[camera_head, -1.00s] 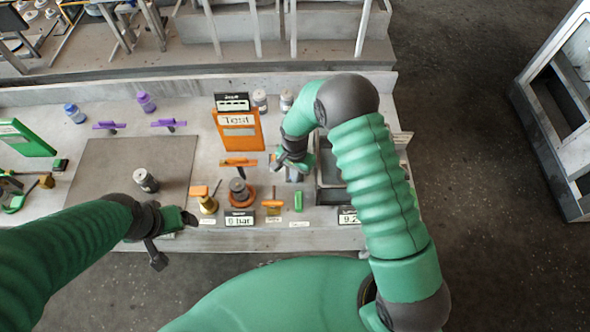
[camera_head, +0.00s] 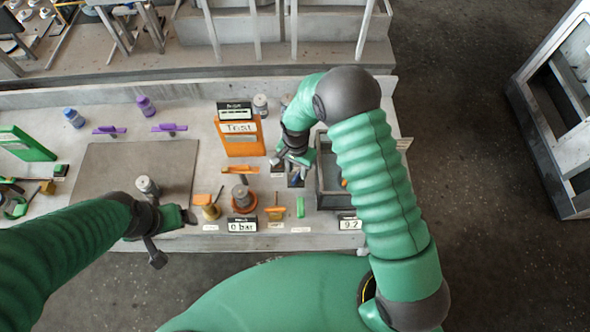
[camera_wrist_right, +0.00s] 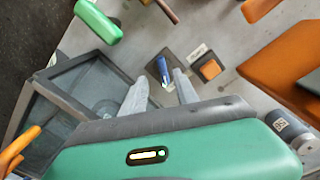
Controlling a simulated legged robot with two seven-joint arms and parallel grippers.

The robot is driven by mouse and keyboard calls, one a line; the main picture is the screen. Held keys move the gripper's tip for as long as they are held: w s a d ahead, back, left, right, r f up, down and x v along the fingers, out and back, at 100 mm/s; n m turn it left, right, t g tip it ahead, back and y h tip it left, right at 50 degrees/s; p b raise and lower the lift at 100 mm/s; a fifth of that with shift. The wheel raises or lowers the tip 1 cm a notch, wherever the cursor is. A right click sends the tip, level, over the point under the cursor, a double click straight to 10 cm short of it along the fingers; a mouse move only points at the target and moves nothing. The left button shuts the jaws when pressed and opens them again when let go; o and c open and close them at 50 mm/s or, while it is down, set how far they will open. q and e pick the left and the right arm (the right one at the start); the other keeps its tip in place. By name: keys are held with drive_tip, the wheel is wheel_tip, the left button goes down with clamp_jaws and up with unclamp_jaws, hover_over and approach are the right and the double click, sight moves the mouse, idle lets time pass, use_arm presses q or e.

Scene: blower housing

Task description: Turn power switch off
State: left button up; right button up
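A small blue lever (camera_wrist_right: 163,72) stands on a dark plate in the right wrist view; it looks like the switch, though its label is unreadable. In the head view a bit of blue (camera_head: 295,181) shows below my right gripper (camera_head: 293,166). In the wrist view my right gripper (camera_wrist_right: 160,90) is open, with the lever between and just beyond its fingertips. I cannot tell whether they touch it. An orange button (camera_wrist_right: 210,69) on a dark base sits beside it. My left gripper (camera_head: 190,217) is at the bench's front edge, its fingers unclear.
A dark open bin (camera_head: 328,200) stands right of the switch. An orange "Test" panel (camera_head: 240,140) stands behind left. A green block (camera_head: 300,207), an orange valve handle (camera_head: 240,170) and a "0 bar" display (camera_head: 242,226) are nearby. A grey mat (camera_head: 135,185) lies at left.

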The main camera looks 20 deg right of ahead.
wheel_tip(320, 180, up, 3)
drive_tip(key=s+p, duration=0.1)
drive_tip(key=p, duration=0.1)
wheel_tip(320, 180, up, 8)
drive_tip(key=p, duration=0.6)
hover_over(297, 183)
use_arm(q)
drive_tip(key=w+p+v, duration=0.2)
drive_tip(key=v, duration=0.9)
drive_tip(key=shift+r+p, duration=0.3)
drive_tip(key=shift+r, duration=0.05)
use_arm(e)
drive_tip(key=shift+d+r, duration=0.1)
drive_tip(key=shift+r, duration=1.75)
use_arm(q)
drive_tip(key=shift+s+r, duration=0.1)
drive_tip(key=b+x, duration=0.2)
drive_tip(key=s+b+x, duration=0.1)
drive_tip(key=b+x, duration=0.1)
use_arm(e)
wheel_tip(297, 183, up, 17)
drive_tip(key=w, duration=0.1)
drive_tip(key=shift+f, duration=0.15)
